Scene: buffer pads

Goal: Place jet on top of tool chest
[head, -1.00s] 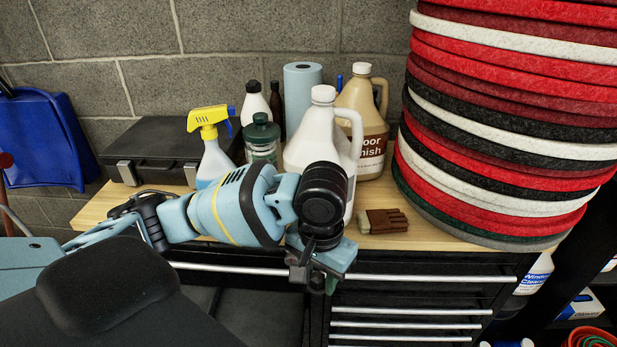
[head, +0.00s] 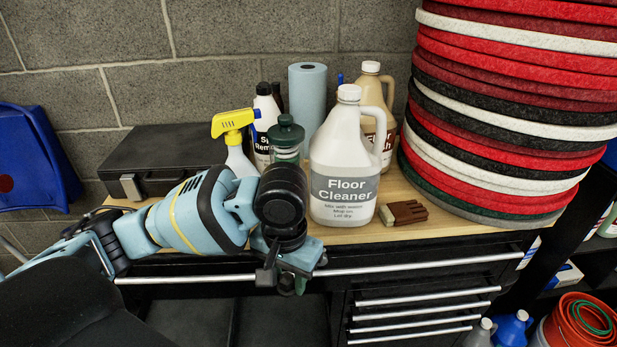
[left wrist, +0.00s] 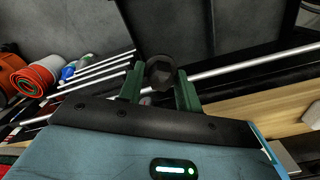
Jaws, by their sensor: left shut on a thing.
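The tool chest (head: 430,297) is black with silver drawer handles and a wooden top (head: 395,235). My left gripper (head: 286,282) hangs in front of the chest's front edge, at about the height of the top drawer. In the left wrist view, its green fingers (left wrist: 158,82) are shut on a small dark thing with a rounded, faceted end, which looks like the jet (left wrist: 162,70). In the head view the held thing is mostly hidden by the gripper. My right gripper is not in view.
On the wooden top stand a Floor Cleaner jug (head: 344,165), a spray bottle (head: 236,140), a green-capped bottle (head: 287,135), a paper roll (head: 307,95), a black case (head: 165,155) and a brown brush-like thing (head: 403,213). Stacked pads (head: 510,120) fill the right side.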

